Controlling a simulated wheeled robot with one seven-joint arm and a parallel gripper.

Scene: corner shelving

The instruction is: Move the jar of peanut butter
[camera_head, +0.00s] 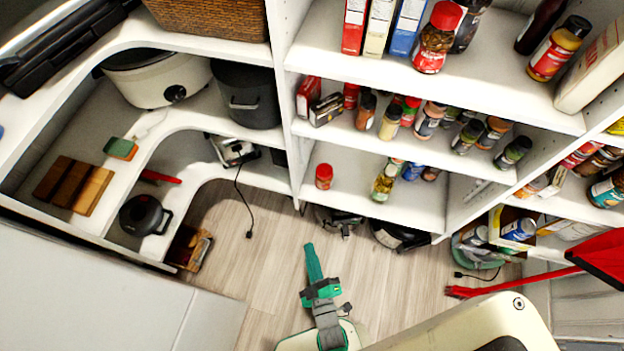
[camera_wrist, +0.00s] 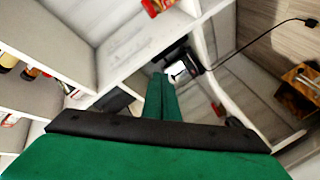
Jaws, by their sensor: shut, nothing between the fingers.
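A small red jar with a red lid (camera_head: 323,176) stands alone at the left end of the lower shelf; it may be the peanut butter, but its label is too small to read. Part of a red label (camera_wrist: 157,5), perhaps the same jar, shows at the top edge of the wrist view. My gripper (camera_head: 312,250) is over the wooden floor, in front of and below that shelf, apart from the jar. Its green fingers (camera_wrist: 160,80) are together with nothing between them.
The lower shelf (camera_head: 345,205) has bare room around the red jar, with several bottles to its right. Shelves above hold spices and boxes. Appliances sit on the floor under the shelf. A corner unit with pots (camera_head: 245,95) stands left; a red broom (camera_head: 560,280) is right.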

